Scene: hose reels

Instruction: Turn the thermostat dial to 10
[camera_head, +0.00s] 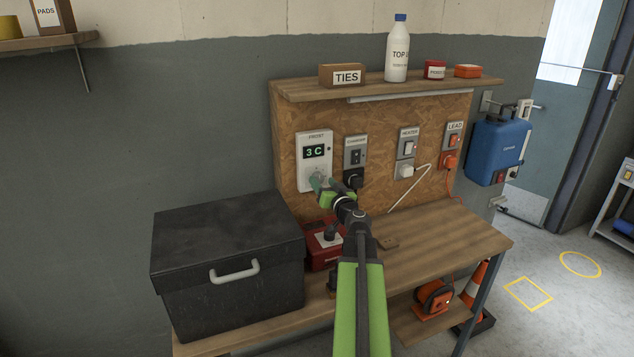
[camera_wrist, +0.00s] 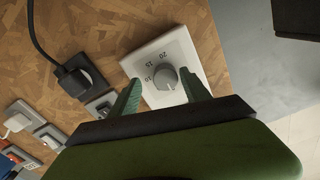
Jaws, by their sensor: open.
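The thermostat (camera_head: 314,154) is a white box labelled FROST on the chipboard panel, and its display reads 3 C. In the wrist view its white plate (camera_wrist: 182,50) appears tilted, with a round grey dial (camera_wrist: 166,77) and the printed marks 20, 15 and 10. The dial's pointer is too small to read surely. My gripper (camera_head: 322,190) is at the lower part of the thermostat and partly hides the dial in the head view. In the wrist view my open green fingers (camera_wrist: 162,84) stand on either side of the dial. I cannot tell whether they touch it.
Switches and sockets (camera_head: 355,157) with a black plug (camera_head: 353,178) sit just right of the thermostat. A large black box (camera_head: 228,265) and a red case (camera_head: 322,245) stand on the bench below. A shelf (camera_head: 400,86) with bottle and boxes is above.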

